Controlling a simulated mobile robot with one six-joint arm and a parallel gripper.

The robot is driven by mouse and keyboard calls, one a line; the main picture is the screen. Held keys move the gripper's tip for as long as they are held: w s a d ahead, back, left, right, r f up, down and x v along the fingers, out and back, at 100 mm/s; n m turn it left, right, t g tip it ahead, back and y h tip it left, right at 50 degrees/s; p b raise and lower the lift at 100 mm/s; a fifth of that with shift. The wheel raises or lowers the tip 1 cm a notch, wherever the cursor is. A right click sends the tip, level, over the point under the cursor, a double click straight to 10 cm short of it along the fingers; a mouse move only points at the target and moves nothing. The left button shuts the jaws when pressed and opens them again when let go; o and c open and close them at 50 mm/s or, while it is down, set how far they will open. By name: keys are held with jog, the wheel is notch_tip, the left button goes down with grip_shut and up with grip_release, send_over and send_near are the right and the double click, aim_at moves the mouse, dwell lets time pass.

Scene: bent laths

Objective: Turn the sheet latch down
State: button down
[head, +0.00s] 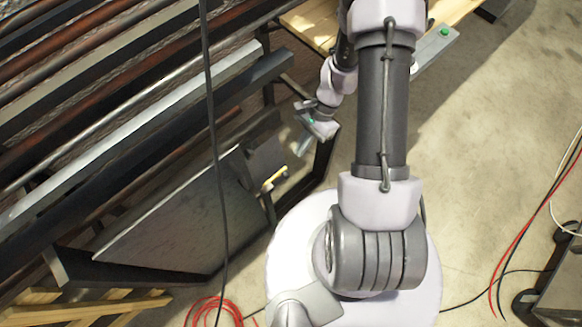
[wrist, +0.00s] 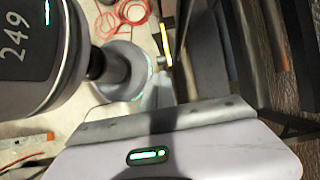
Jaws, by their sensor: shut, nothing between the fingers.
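The sheet latch has a short yellow handle (head: 275,179) at the right end of the dark sheets in the lower rack, in the head view. The handle slants up to the right there. In the wrist view the yellow handle (wrist: 165,43) shows as a narrow bar beyond my fingers. My gripper (head: 303,148) is above and to the right of the handle in the head view, apart from it. Its fingers (wrist: 159,82) are shut with nothing between them. The latch's pivot is too small to make out.
The rack holds long metal bars (head: 135,133) above and a large dark sheet (head: 170,228) below. A dark rack post (head: 322,160) stands close to my gripper. Red cable (head: 212,308) lies on the floor, and a dark cable (head: 211,110) hangs in front.

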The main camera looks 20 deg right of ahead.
aim_at(288, 174)
jog(key=b+x, duration=0.3)
jog(key=x, duration=0.6)
jog(key=shift+f, duration=0.1)
